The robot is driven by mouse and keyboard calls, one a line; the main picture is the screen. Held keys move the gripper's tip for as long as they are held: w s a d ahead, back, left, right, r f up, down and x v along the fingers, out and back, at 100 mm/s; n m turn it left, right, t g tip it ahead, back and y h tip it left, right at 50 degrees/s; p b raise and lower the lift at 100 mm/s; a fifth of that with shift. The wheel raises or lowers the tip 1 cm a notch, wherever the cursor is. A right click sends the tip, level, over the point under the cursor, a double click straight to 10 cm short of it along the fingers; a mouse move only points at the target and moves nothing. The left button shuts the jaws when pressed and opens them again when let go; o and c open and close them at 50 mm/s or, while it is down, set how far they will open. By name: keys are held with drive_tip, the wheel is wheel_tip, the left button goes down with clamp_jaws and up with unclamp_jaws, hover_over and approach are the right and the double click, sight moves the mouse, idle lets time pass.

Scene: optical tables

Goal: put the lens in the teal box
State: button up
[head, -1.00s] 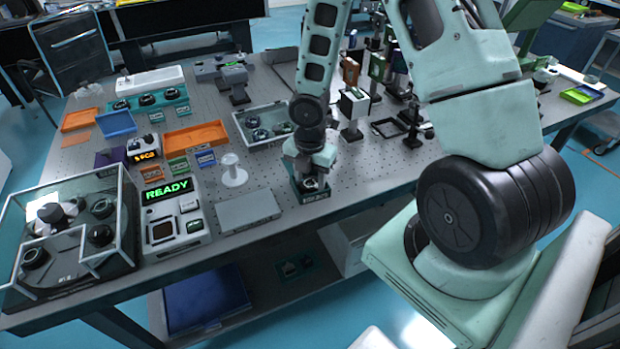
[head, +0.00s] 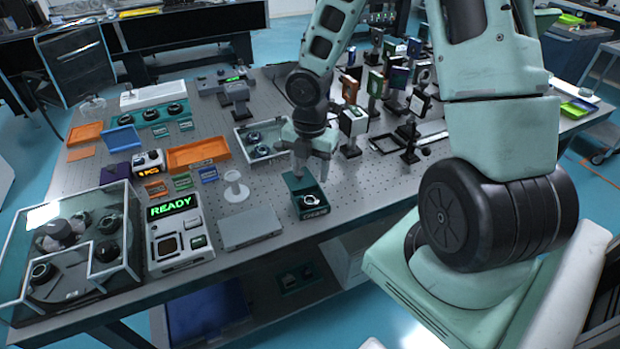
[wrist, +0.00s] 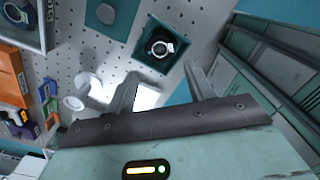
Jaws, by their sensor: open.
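The teal box (head: 313,213) stands near the front edge of the optical table, open at the top. The lens (head: 309,200), a round piece with a pale ring in a dark mount, sits inside the teal box. In the wrist view the teal box (wrist: 141,60) lies beyond my fingertips, with the lens (wrist: 161,46) within its walls. My gripper (head: 311,172) is above and slightly behind the box, apart from it. Its two fingers are spread in the wrist view (wrist: 160,82), with nothing held between them.
A grey flat case (head: 250,228) and a READY-display instrument (head: 178,235) stand left of the box. A white spool-shaped stand (head: 235,188) is behind the case. A tray of round mounts (head: 240,140) lies behind my gripper; upright optics (head: 352,122) crowd the right.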

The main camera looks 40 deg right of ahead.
drive_tip(key=s+a+r+m, duration=0.3)
drive_tip(key=a+r+m, duration=0.15)
drive_tip(key=a, duration=0.25)
drive_tip(key=s+a+r+m, duration=0.3)
drive_tip(key=a+r, duration=0.3)
drive_tip(key=a, duration=0.1)
drive_tip(key=s+a+r+m, duration=0.4)
drive_tip(key=s+a+m, duration=0.3)
drive_tip(key=s, duration=0.4)
drive_tip(key=shift+s+a+r+m+y, duration=0.3)
drive_tip(key=shift+s+a+m, duration=0.1)
drive_tip(key=shift+a, duration=0.45)
